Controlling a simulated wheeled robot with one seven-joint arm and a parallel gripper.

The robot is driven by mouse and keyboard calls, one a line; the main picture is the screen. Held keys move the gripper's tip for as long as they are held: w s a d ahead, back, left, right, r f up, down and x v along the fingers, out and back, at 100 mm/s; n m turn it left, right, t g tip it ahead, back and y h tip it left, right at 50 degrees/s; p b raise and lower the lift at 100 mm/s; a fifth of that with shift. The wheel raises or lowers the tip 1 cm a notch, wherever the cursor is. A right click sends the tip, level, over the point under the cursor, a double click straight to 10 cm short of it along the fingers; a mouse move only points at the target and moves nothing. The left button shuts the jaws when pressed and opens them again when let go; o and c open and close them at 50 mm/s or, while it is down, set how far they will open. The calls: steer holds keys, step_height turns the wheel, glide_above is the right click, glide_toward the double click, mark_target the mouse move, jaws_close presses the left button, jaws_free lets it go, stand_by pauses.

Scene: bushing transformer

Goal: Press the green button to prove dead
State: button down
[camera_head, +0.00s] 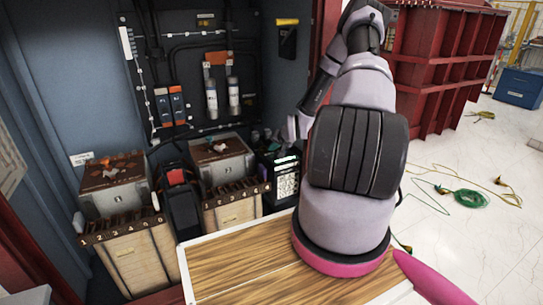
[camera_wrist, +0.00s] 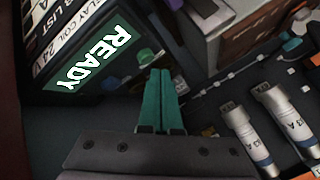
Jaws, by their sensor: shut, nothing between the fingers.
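My gripper (camera_wrist: 160,72) is shut and empty in the wrist view, its two teal fingers side by side. A dark device with a lit green READY screen (camera_wrist: 92,60) stands just left of the fingertips. Small dark and bluish knobs or buttons (camera_wrist: 146,56) sit on its edge, close to the fingertips; I cannot tell whether they touch. I cannot make out the green button for certain; the fingers may hide it. In the head view the device (camera_head: 286,180) stands at the cabinet's right, and my arm hides part of the area around my gripper.
Two grey-and-brown boxes (camera_head: 115,190) (camera_head: 221,165) sit on numbered wooden crates in the cabinet. White cylindrical fuses (camera_wrist: 247,137) lie right of my gripper in the wrist view. A wooden table top (camera_head: 230,275) is in front. Cables (camera_head: 462,197) lie on the floor at right.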

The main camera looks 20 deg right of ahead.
steer(key=shift+f, duration=0.4)
steer(key=shift+f, duration=0.45)
stand_by(0.8)
steer(key=shift+r, duration=0.9)
steer(key=shift+r, duration=0.1)
steer(key=shift+r, duration=2.4)
